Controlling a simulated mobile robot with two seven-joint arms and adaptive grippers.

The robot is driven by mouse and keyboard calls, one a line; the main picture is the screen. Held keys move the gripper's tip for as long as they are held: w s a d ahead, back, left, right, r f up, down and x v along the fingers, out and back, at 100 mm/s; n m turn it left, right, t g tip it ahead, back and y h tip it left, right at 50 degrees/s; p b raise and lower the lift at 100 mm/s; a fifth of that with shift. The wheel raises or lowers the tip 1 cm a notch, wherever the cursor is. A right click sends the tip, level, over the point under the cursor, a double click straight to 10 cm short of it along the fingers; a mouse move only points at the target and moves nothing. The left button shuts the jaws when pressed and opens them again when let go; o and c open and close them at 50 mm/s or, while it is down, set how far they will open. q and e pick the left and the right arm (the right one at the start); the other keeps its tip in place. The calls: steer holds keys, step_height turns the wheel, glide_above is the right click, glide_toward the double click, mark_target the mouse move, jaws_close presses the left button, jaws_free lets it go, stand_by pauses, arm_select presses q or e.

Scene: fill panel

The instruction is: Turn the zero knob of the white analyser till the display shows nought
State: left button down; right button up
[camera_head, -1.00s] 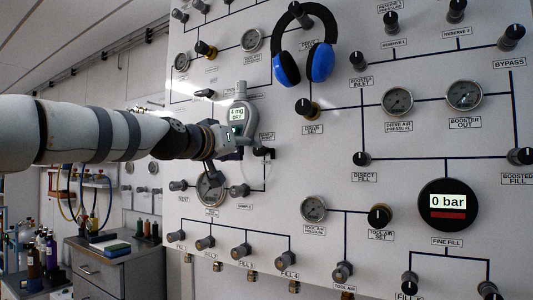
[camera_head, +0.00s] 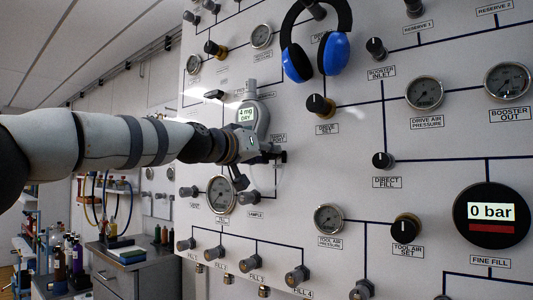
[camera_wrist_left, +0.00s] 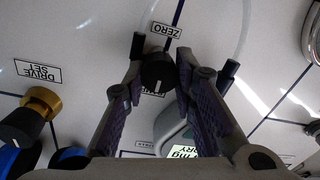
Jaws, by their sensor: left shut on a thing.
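The white analyser (camera_head: 262,112) is mounted on the panel, and its green-lit display (camera_head: 246,115) reads 4 mg DRY. In the left wrist view the analyser body (camera_wrist_left: 172,124) shows upside down, with its display (camera_wrist_left: 184,152) partly cut off by the lower edge. The black zero knob (camera_wrist_left: 158,70) has a white pointer line and sits below an inverted ZERO label (camera_wrist_left: 166,31). My left gripper (camera_wrist_left: 160,76) is shut on the zero knob, one finger on each side. In the head view my left gripper (camera_head: 262,148) hides the knob. My right gripper is out of view.
Blue headphones (camera_head: 298,62) hang on the panel above right of my left gripper. The brass-collared drive set knob (camera_head: 320,105) is to the right, and a gauge (camera_head: 221,194) is just below. A thin clear tube (camera_wrist_left: 243,35) passes near the fingers.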

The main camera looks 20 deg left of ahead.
arm_select(q)
steer(key=n, duration=0.2)
steer(key=n+p, duration=0.1)
steer(key=n, duration=0.1)
steer(key=shift+w+f, duration=0.1)
steer(key=shift+f, duration=0.1)
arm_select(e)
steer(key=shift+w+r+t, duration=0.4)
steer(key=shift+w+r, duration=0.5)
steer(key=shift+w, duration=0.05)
arm_select(q)
steer(key=c, duration=1.5)
jaws_free()
steer(key=shift+o, duration=1)
steer(key=shift+w+d, duration=0.15)
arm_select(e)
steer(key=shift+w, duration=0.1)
arm_select(q)
steer(key=shift+r, duration=0.1)
steer(key=shift+s+a, duration=0.25)
steer(key=shift+s, duration=0.25)
steer(key=v, duration=0.6)
steer(key=shift+s, duration=0.3)
